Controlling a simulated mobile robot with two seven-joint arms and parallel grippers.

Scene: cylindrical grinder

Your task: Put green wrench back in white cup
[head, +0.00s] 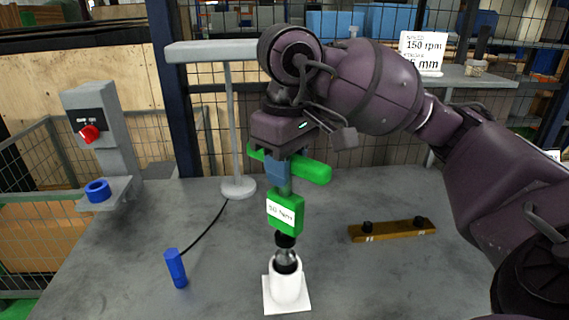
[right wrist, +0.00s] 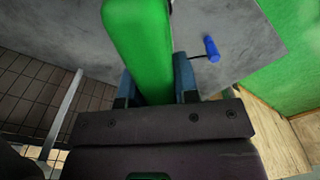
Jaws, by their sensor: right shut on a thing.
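The green wrench (head: 285,212) stands roughly upright, with a green cross handle on top, a white label reading about 50 Nm, and a black and metal lower end. My right gripper (head: 278,175) is shut on it just below the cross handle. In the right wrist view, the green handle (right wrist: 140,50) lies between the two blue fingers of the gripper (right wrist: 155,85). The white cup (head: 287,291) stands on its square white base on the table. The wrench's metal end is at the cup's mouth; how deep it sits is hard to tell. My left gripper is not in view.
A brown bar with black knobs (head: 392,231) lies on the grey table (head: 350,285) to the right. A blue cylinder (head: 176,268) on a black cable lies left of the cup. A grey post (head: 232,140) stands behind. A blue ring (head: 97,190) sits on a grey stand at left.

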